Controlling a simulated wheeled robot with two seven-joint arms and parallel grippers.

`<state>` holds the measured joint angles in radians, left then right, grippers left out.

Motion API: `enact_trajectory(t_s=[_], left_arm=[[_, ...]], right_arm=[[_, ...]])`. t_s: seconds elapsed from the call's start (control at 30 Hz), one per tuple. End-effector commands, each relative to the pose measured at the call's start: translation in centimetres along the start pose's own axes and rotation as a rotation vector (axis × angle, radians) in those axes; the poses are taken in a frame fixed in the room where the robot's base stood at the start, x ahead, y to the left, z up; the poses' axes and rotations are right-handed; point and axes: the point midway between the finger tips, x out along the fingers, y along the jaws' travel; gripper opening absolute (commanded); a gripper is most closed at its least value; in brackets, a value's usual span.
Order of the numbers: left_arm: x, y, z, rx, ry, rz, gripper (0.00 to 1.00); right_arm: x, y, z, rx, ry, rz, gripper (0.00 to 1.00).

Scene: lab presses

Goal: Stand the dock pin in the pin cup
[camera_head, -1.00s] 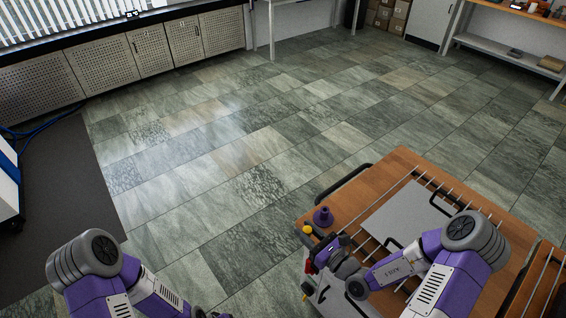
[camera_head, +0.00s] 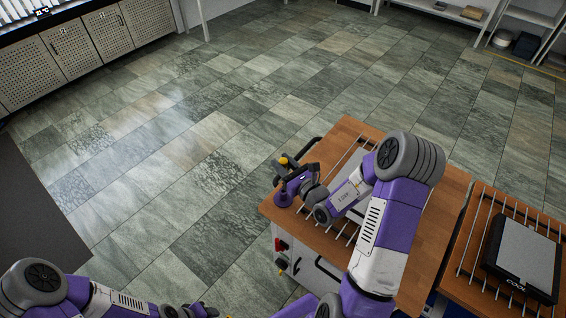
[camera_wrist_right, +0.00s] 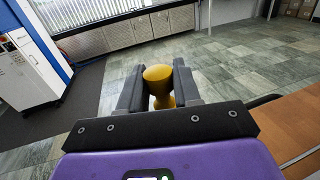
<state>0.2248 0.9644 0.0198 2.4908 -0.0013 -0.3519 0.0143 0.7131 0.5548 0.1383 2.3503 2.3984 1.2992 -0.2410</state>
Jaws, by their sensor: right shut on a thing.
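The dock pin has a yellow rounded head (camera_wrist_right: 158,76) with a narrower yellow waist below it, seen between the fingers in the right wrist view; its lower end is hidden. My right gripper (camera_wrist_right: 158,90) is shut on it. In the head view my right gripper (camera_head: 283,173) and the yellow pin head (camera_head: 283,161) are at the left corner of the wooden cart top. The purple pin cup (camera_head: 283,199) stands at that corner, just below the gripper in the picture. I cannot tell whether pin and cup touch. My left gripper (camera_head: 188,311) is at the bottom edge, its jaws unclear.
The wooden cart top (camera_head: 432,220) carries metal rods, partly behind my right arm. A second rodded wooden surface (camera_head: 470,268) with a dark-framed grey panel (camera_head: 525,250) is at the right. Red and yellow parts are on the cart's front side. The floor (camera_head: 200,170) to the left is clear.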

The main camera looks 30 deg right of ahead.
Motion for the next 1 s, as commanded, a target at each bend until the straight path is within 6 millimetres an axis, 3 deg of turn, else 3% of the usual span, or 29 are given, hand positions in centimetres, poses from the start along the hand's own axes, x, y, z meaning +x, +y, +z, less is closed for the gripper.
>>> enact_trajectory(t_s=[0.27, 0.73, 1.0], left_arm=[[0.6, -0.2, 0.0, 0.000, 0.000, 0.000, 0.43], [3.8, -1.4, -0.2, 0.000, 0.000, 0.000, 0.43], [4.2, -1.6, -0.2, 0.000, 0.000, 0.000, 0.43]], right_arm=[[-0.1, 0.1, -0.9, 0.001, 0.000, 0.002, 0.02], [-0.1, 0.1, -5.2, 0.000, -0.001, 0.002, 0.02], [-0.1, 0.1, -5.8, -0.001, -0.001, 0.001, 0.02]])
